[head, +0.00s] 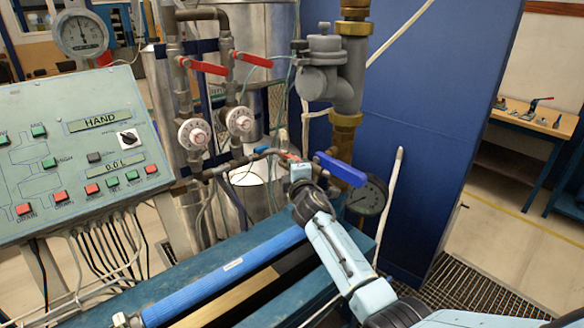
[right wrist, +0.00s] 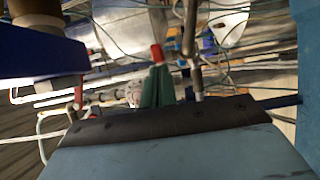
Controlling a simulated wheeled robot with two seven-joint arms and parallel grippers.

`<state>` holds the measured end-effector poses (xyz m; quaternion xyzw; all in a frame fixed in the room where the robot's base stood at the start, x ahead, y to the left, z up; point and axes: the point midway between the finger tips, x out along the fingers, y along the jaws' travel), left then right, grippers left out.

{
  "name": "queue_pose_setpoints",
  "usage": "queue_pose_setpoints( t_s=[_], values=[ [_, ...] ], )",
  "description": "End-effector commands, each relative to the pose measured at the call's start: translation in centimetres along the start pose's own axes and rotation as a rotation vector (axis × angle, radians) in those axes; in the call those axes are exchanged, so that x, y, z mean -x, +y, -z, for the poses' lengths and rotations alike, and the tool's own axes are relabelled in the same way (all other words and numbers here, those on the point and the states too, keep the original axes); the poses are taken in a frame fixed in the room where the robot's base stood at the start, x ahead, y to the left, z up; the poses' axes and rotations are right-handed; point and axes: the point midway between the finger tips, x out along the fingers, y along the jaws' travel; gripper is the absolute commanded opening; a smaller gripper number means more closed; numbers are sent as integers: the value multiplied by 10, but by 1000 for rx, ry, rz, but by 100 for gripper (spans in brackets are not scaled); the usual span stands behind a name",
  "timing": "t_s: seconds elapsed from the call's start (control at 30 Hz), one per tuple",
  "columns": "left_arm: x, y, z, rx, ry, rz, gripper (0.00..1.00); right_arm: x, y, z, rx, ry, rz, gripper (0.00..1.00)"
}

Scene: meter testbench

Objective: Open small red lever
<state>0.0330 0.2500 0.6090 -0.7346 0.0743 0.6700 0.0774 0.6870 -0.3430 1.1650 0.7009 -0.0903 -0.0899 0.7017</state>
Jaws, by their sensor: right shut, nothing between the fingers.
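The small red lever (head: 290,156) is on the horizontal pipe left of the blue lever in the head view, partly hidden by my right gripper. My right gripper (head: 299,170) reaches in from the lower right, shut and empty, with its tip right at this lever. I cannot tell whether they touch. In the right wrist view the greenish fingers (right wrist: 157,84) are together, and a red piece (right wrist: 156,53) shows right at their tip, probably the small lever. My left gripper is not in view.
A blue lever (head: 340,168) and a dark gauge (head: 367,195) stand just right of my gripper. Two larger red levers (head: 207,67) (head: 253,60) are up left, above white dials (head: 194,134). A control panel (head: 75,145) fills the left. A blue cylinder (head: 225,273) lies in front.

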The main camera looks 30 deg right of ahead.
Motion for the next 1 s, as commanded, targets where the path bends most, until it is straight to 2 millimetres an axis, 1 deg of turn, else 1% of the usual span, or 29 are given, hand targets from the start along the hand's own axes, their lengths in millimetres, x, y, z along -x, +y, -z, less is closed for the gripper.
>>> queue_pose_setpoints(
  t_s=[0.03, 0.17, 0.27, 0.4, 0.47, 0.57, 0.8, 1.0],
  values=[
    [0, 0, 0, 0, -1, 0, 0, -1, 0, -6, 2, -13, 3, 0],
    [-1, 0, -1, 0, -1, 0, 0, 1, -1, -2, 2, -12, 3, 0],
    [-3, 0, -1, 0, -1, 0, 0, 5, -2, 11, 1, -7, 3, 0],
    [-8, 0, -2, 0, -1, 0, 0, 17, -2, 41, -1, 1, 1, 0],
    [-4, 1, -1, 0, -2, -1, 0, 27, -1, 35, 5, -4, 2, 0],
    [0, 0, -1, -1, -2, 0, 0, 44, 1, 32, 5, 1, 1, 0],
    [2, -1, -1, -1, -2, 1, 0, 83, 0, 24, 4, 2, 0, 0],
    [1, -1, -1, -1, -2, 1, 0, 106, 0, 19, 3, 2, 0, 0]
  ],
)
